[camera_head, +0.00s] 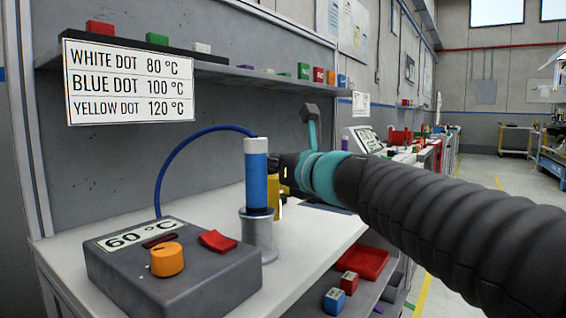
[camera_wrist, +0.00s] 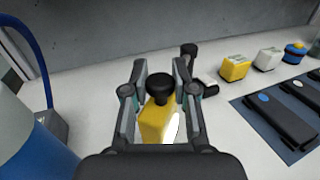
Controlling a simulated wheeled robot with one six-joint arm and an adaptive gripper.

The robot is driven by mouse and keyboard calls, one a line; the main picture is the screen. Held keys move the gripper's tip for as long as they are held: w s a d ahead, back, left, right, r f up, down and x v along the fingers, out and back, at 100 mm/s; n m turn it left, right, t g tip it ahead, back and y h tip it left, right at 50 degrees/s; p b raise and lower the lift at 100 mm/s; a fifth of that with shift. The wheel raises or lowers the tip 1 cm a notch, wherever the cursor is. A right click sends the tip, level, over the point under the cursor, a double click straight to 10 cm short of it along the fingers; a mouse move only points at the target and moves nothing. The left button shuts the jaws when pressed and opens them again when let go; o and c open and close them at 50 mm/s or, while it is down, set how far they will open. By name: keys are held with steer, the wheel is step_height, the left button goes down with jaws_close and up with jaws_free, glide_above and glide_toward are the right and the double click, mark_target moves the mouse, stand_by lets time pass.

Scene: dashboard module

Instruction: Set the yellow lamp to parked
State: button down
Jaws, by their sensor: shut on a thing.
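My gripper (camera_wrist: 160,88) is shut on a yellow block (camera_wrist: 154,126) with a round black knob on top. The block stands upright between the fingers, and a pale patch shows at its right side. I cannot tell for sure whether this block is the yellow lamp. In the head view my gripper (camera_head: 286,172) is at the end of the dark ribbed arm, and the yellow block (camera_head: 275,190) is partly hidden behind the blue cylinder. Another, smaller yellow block (camera_wrist: 235,68) with a pale top stands on the bench further right in the wrist view.
A blue cylinder (camera_head: 256,178) stands in a grey holder (camera_head: 258,228) close to the gripper. A grey box (camera_head: 190,270) with an orange knob (camera_head: 167,259) reads 60 °C. A white block (camera_wrist: 267,59) and dark mat (camera_wrist: 262,125) lie right. A shelf (camera_head: 220,70) hangs above.

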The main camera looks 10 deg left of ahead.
steer(key=c, duration=0.9)
jaws_free()
steer(key=shift+s+a, duration=0.1)
steer(key=shift+c, duration=0.2)
steer(key=v, duration=1.2)
